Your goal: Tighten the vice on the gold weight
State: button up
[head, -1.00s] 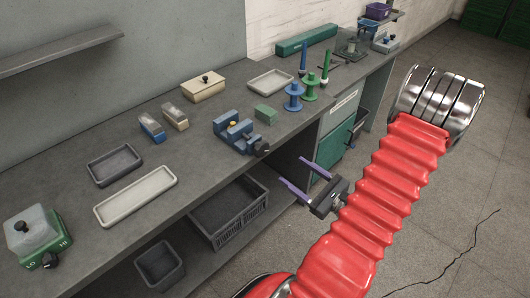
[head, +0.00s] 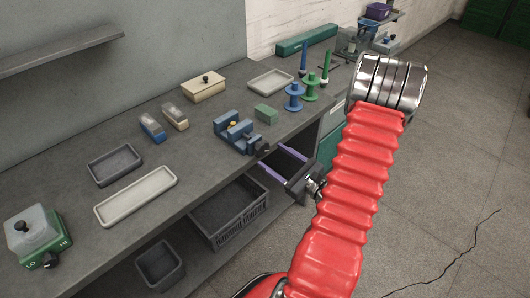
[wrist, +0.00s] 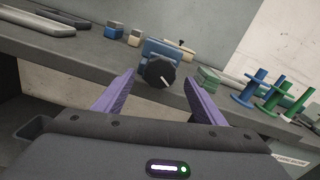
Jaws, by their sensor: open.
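The blue vice (head: 234,132) stands near the front edge of the bench. The gold weight (head: 233,125) shows as a small spot between its jaws; I cannot tell how firmly it is held. My gripper (head: 272,159) is open with purple fingers, just in front of the bench edge. In the wrist view my gripper (wrist: 160,84) has one finger on each side of the knob, apart from it.
A green block (head: 265,114) lies right of the vice, with blue (head: 293,97) and green (head: 310,88) spools beyond. A pale tray (head: 136,198) and a dark tray (head: 115,165) lie to the left. A crate (head: 229,212) sits on the shelf below.

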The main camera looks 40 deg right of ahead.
aim_at(264, 150)
jog(key=shift+w, duration=2.3)
jog(key=shift+c, duration=0.4)
jog(key=c, duration=1)
jog(key=shift+m, duration=1.4)
jog(key=o, duration=1.1)
